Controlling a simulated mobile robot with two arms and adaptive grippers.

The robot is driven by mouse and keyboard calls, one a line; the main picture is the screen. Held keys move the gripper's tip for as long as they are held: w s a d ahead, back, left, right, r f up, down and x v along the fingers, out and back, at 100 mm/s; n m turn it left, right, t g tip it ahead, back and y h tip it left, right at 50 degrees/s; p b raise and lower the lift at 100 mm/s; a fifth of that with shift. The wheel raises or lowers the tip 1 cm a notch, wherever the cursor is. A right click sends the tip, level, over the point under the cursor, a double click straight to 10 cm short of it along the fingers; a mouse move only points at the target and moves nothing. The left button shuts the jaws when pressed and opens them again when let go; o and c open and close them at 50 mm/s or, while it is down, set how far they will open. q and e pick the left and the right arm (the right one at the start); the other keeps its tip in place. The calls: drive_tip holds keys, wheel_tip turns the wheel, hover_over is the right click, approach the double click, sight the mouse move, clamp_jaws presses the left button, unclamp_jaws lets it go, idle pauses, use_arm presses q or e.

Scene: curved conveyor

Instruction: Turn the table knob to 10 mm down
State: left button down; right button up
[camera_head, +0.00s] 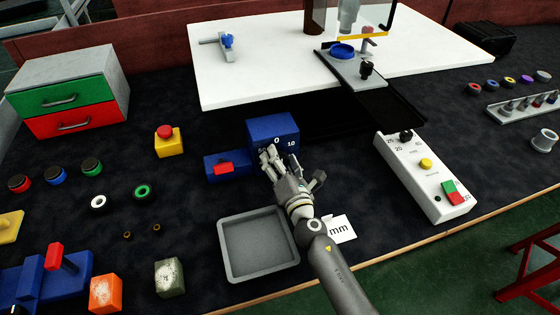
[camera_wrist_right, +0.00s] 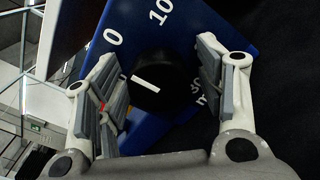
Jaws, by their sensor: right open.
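The blue knob box (camera_head: 272,124) stands near the middle of the dark table, with the white marks 0 and 10 showing. In the right wrist view the black knob (camera_wrist_right: 165,78) sits on the blue face (camera_wrist_right: 140,30). In the head view my gripper hides the knob. My left gripper is not in view.
A blue block with a red switch (camera_head: 222,169) adjoins the box on its left. A grey tray (camera_head: 226,262) lies in front, beside my right arm. A white control box (camera_head: 435,190) stands at right, and a yellow box with a red button (camera_head: 169,147) at left.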

drive_tip(key=c, duration=1)
drive_tip(key=shift+c, duration=0.2)
drive_tip(key=shift+m, duration=0.4)
drive_tip(key=m+b, duration=0.1)
drive_tip(key=m, duration=0.4)
drive_tip(key=shift+m, duration=0.3)
drive_tip(key=m, duration=0.5)
drive_tip(key=shift+m, duration=0.3)
drive_tip(key=o, duration=1)
drive_tip(key=shift+r, duration=0.1)
